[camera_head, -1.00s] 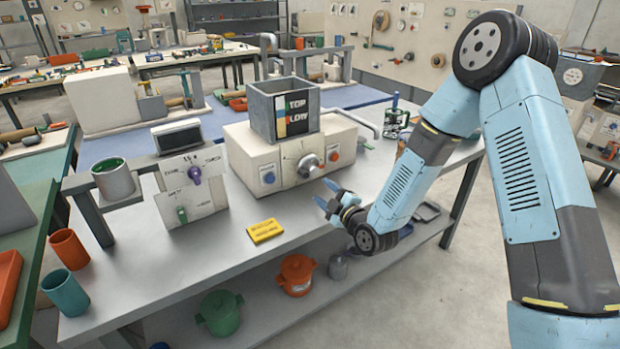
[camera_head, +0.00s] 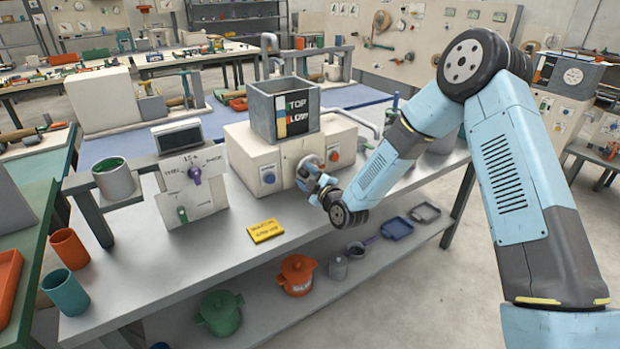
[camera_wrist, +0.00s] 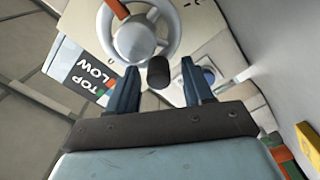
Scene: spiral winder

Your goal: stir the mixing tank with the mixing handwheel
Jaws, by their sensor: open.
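The mixing tank (camera_head: 270,110) is a grey square-topped box with a "TOP / LOW" label, standing on a cream housing (camera_head: 250,160). The handwheel (camera_head: 313,161) is on the housing's front, partly hidden by my gripper in the head view. In the wrist view the handwheel (camera_wrist: 137,40) is a pale ring with a round hub, an orange mark and a dark knob (camera_wrist: 158,71). My gripper (camera_head: 308,178) is in front of the wheel. In the wrist view my gripper (camera_wrist: 161,78) is open, its two fingers either side of the knob; contact cannot be told.
A blue button (camera_head: 268,178) and an orange button (camera_head: 334,155) flank the wheel. A yellow plate (camera_head: 265,231) lies on the bench in front. A control panel (camera_head: 190,190) stands to the left. Pots and trays sit on the shelf below.

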